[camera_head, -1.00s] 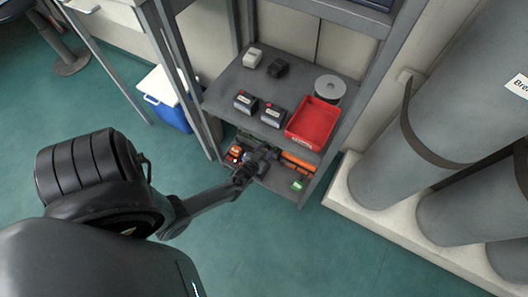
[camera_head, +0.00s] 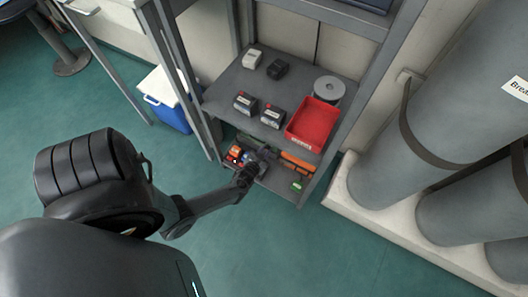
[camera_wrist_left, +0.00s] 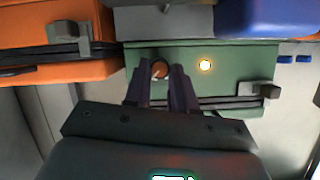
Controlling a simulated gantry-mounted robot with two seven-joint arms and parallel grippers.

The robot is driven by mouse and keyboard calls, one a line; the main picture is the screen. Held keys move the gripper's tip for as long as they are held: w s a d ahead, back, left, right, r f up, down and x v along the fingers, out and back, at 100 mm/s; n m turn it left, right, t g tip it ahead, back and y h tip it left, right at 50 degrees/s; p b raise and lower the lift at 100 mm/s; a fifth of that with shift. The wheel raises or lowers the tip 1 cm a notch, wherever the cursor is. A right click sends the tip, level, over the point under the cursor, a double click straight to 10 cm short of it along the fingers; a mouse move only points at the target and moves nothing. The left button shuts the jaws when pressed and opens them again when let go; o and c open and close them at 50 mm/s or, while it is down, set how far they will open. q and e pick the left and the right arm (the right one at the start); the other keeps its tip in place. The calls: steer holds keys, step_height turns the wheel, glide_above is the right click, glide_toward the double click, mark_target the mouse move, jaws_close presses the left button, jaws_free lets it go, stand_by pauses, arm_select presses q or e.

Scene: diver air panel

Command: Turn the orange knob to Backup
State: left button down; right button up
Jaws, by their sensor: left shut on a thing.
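My left gripper (camera_head: 262,156) reaches into the lower shelf of the grey rack in the head view. In the left wrist view its fingers (camera_wrist_left: 163,74) are shut on a small round orange knob (camera_wrist_left: 160,68), which shows between the fingertips. The knob is on the face of a green box (camera_wrist_left: 228,75), with a glowing yellow-white lamp (camera_wrist_left: 205,65) to its right. The fingers hide part of the knob, and no pointer or Backup label can be read. My right gripper is not in view.
An orange case (camera_wrist_left: 50,65) with a dark latch is close on the left in the wrist view, and a blue case (camera_wrist_left: 265,18) is at upper right. The rack's upper shelf holds a red bin (camera_head: 313,124) and several small devices. Grey cylinders (camera_head: 425,110) stand at right.

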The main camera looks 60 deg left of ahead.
arm_select(q)
steer(key=c, duration=0.9)
jaws_free()
steer(key=shift+c, duration=0.2)
steer(key=shift+s+r, duration=0.1)
steer(key=shift+s+d+r+p, duration=0.15)
steer(key=shift+s+d+p, duration=0.1)
steer(key=shift+p, duration=0.15)
steer(key=p+v, duration=0.5)
steer(key=v, duration=0.5)
steer(key=shift+p, duration=0.35)
